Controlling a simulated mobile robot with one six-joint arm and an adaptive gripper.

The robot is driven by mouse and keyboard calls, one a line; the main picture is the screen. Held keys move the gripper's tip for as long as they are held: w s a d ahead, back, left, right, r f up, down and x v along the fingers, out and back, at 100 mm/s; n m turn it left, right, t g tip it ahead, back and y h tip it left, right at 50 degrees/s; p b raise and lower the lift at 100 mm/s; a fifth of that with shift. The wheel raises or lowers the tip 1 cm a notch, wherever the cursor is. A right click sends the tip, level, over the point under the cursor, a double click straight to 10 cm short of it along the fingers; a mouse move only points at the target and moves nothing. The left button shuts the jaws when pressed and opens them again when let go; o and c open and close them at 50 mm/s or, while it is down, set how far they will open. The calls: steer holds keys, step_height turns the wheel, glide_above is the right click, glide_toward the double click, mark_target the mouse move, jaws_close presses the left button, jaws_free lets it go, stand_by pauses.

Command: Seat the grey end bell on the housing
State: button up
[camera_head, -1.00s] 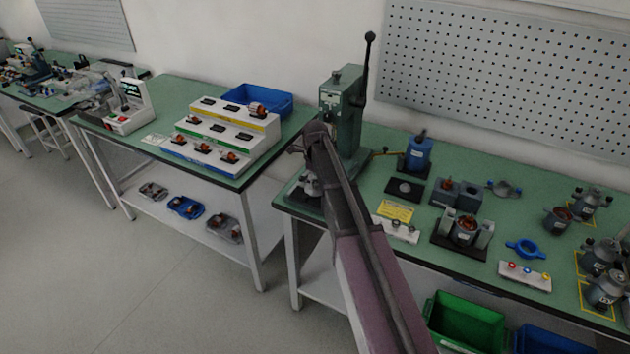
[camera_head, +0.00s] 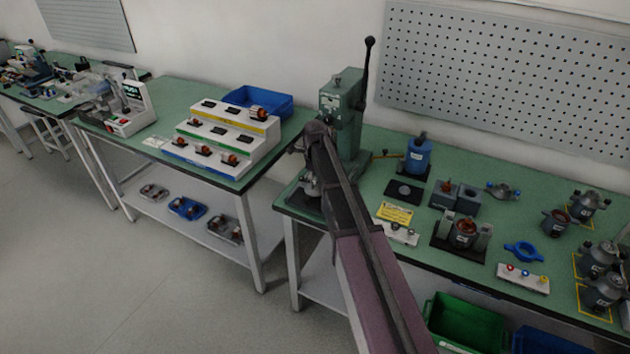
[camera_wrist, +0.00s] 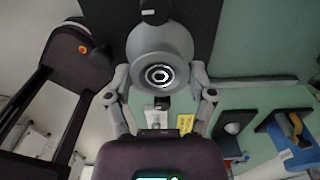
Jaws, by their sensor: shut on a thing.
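My gripper (camera_wrist: 160,82) is shut on a grey round piece (camera_wrist: 158,48), which appears to be the grey end bell. One finger lies on each side of it, and pale concentric rings show at its centre. In the head view a grey piece (camera_head: 312,184) shows low at the green press (camera_head: 343,115), while my arm hides most of the gripper.
Several assembled motors (camera_head: 602,290) stand at the far right. The press lever (camera_head: 367,75) rises behind my arm.

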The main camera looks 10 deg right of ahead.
steer(key=shift+r+p, duration=1.2)
steer(key=shift+r, duration=0.2)
steer(key=shift+a, duration=0.1)
